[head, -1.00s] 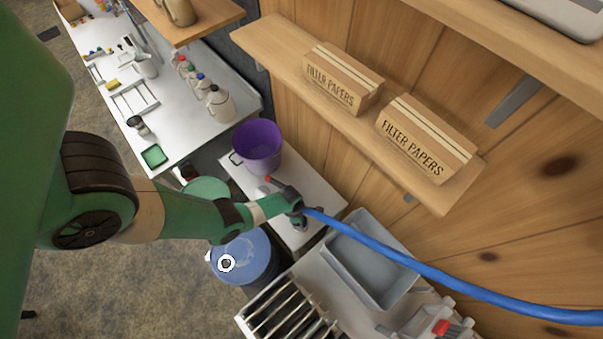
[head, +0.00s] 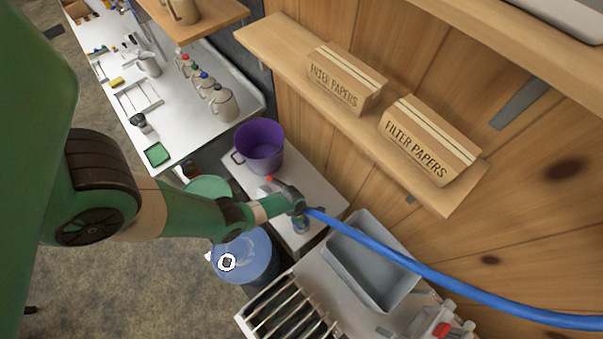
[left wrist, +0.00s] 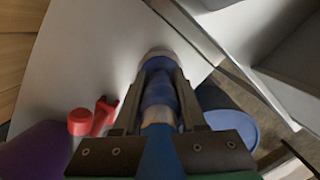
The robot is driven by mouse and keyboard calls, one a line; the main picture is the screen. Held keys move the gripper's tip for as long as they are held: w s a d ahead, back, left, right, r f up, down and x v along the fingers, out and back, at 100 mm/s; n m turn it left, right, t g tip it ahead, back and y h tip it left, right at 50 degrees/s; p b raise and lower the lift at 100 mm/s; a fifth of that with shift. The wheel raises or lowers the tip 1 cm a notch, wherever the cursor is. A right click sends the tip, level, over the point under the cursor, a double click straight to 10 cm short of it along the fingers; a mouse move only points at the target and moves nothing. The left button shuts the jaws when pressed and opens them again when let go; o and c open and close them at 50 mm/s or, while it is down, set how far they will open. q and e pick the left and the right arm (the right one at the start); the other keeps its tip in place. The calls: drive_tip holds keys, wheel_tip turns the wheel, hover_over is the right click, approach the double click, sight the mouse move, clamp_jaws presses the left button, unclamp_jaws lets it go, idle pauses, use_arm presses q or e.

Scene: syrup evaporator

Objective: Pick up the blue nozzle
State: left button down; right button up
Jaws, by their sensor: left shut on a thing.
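In the left wrist view the blue nozzle (left wrist: 158,93) lies lengthwise between the two dark fingers of my left gripper (left wrist: 157,98), which is shut on it. In the head view my left gripper (head: 296,204) is above the white side table, and a blue hose (head: 430,268) runs from it to the right. My fingers hide most of the nozzle there. My right gripper is not in view.
A purple pot (head: 259,146) stands on the white side table (head: 240,178), left of the gripper. A blue barrel (head: 250,256) is below. A grey basin (head: 368,262) and a metal rack (head: 288,312) are nearer. A shelf with filter paper boxes (head: 344,77) is on the wall.

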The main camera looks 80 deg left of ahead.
use_arm(q)
wheel_tip(320, 180, up, 10)
drive_tip(key=p, duration=0.9)
drive_tip(key=shift+r, duration=0.1)
drive_tip(key=shift+a, duration=0.1)
